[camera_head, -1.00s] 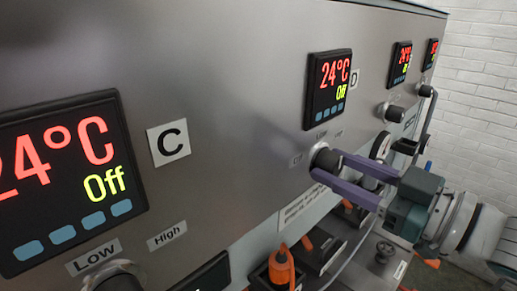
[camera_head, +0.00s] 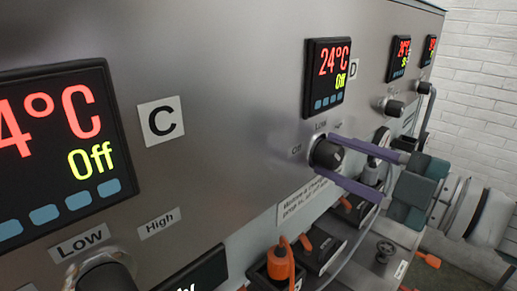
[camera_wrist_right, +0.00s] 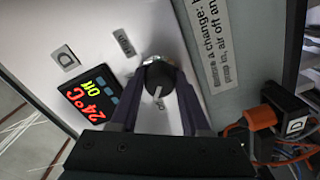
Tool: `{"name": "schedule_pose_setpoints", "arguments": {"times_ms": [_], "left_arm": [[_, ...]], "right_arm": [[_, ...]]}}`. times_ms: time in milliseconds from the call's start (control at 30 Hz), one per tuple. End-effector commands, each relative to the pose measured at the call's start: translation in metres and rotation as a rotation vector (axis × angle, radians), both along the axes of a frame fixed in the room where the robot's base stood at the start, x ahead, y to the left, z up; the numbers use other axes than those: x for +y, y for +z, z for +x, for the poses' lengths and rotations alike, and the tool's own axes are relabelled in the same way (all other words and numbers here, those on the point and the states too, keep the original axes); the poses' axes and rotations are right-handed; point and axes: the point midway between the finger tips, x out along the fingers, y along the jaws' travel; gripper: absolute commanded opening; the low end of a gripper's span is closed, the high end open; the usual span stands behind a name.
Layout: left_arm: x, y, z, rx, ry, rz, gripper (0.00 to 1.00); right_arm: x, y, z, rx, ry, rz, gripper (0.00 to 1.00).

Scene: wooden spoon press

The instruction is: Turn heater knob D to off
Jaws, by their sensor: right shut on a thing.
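Heater knob D (camera_head: 327,153) is a dark round knob on the steel panel, below the display (camera_head: 328,77) marked D, which reads 24°C and Off. My right gripper (camera_head: 326,155) is shut on the knob, one purple finger on each side. In the right wrist view the knob (camera_wrist_right: 159,76) sits between the fingers, and its white pointer line points down toward a small label partly seen there. The display shows there too (camera_wrist_right: 90,100). The Low label (camera_head: 320,126) is above the knob in the head view. My left gripper is not in view.
Display C (camera_head: 65,140) and its knob (camera_head: 105,275) are near on the left. Further knobs (camera_head: 394,107) and displays lie beyond D. Orange connectors (camera_head: 280,262) and cables hang below the panel. A white brick wall (camera_head: 480,90) is behind.

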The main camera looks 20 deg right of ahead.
Motion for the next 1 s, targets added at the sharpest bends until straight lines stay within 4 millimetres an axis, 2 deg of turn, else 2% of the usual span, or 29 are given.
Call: {"name": "schedule_pose_setpoints", "arguments": {"times_ms": [400, 967, 1000], "left_arm": [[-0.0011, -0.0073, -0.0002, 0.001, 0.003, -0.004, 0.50], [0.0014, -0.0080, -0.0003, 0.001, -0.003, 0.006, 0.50], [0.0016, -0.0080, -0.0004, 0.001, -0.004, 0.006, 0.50]], "right_arm": [[0.0000, 0.0006, 0.0000, -0.077, 0.002, -0.184, 0.00], [-0.0003, 0.0010, 0.0000, -0.090, 0.001, -0.216, 0.00], [-0.0002, 0.0009, 0.0000, -0.090, 0.001, -0.216, 0.48]]}}
